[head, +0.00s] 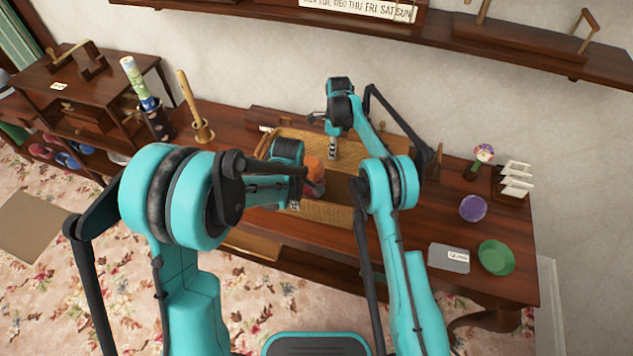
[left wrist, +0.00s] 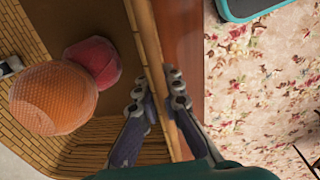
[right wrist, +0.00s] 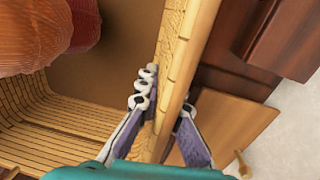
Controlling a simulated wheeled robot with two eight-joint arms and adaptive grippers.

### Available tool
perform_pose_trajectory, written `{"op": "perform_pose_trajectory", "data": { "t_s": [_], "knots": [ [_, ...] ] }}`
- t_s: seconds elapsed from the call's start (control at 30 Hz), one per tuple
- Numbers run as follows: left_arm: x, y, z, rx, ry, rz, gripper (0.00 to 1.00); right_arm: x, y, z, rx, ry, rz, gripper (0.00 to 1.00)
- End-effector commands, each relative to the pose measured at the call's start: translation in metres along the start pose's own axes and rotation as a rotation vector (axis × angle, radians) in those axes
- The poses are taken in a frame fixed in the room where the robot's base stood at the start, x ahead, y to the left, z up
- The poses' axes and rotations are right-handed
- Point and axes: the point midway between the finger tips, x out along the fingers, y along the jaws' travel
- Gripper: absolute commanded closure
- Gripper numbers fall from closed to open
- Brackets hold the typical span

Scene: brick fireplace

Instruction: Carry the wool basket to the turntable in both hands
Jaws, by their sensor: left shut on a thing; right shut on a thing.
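The wicker wool basket (head: 335,214) is over the long wooden table, in the middle of the head view. It holds an orange wool ball (head: 313,167) and a red ball (left wrist: 92,62). My left gripper (head: 297,205) is shut on its near rim; in the left wrist view the fingers (left wrist: 157,85) straddle the rim. My right gripper (head: 332,154) is shut on the far rim; its fingers (right wrist: 168,90) straddle that wall in the right wrist view. I cannot tell whether the basket touches the table. I cannot make out a turntable for certain.
A purple disc (head: 472,208), a green bowl (head: 496,257), a grey labelled card (head: 449,258) and a mushroom figure (head: 483,156) lie to the right. A mortar with pestle (head: 202,129) and a dark holder (head: 158,122) stand left. A shelf (head: 520,48) runs above.

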Motion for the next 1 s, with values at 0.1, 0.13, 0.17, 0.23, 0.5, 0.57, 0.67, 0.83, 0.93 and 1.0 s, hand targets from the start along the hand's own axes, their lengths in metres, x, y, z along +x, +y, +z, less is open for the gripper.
{"op": "perform_pose_trajectory", "data": {
  "t_s": [0.1,0.13,0.17,0.23,0.5,0.57,0.67,0.83,0.93,1.0],
  "knots": [
    [0.0,0.0,0.0,0.0,0.0,0.0,1.0,-0.001,0.0,0.0,0.0,0.0,-0.001,1.0],
    [-0.001,0.0,0.0,0.0,0.0,0.0,1.0,-0.001,0.0,0.0,0.0,0.0,-0.001,1.0],
    [-0.001,0.0,0.0,0.0,0.0,0.0,1.0,-0.001,0.0,0.0,0.0,0.0,-0.001,1.0],
    [-0.003,0.0,0.0,0.0,0.0,0.0,1.0,-0.003,0.0,0.0,0.0,0.0,-0.001,1.0],
    [-0.022,0.002,0.0,0.0,0.0,0.0,1.0,-0.023,0.002,0.0,0.0,0.0,-0.001,1.0],
    [-0.029,0.003,0.0,0.0,0.0,0.0,1.0,-0.029,0.003,0.0,0.0,0.0,-0.001,1.0],
    [-0.039,0.004,0.0,0.0,0.0,0.0,1.0,-0.039,0.004,0.0,0.0,0.0,-0.001,1.0],
    [-0.05,0.005,0.0,0.0,0.0,0.0,1.0,-0.05,0.005,0.0,0.0,0.0,-0.001,1.0],
    [-0.051,0.005,0.0,0.0,0.0,0.0,1.0,-0.051,0.005,0.0,0.0,0.0,-0.001,1.0],
    [-0.051,0.005,0.0,0.0,0.0,0.0,1.0,-0.051,0.005,0.0,0.0,0.0,-0.001,1.0]
  ]
}}
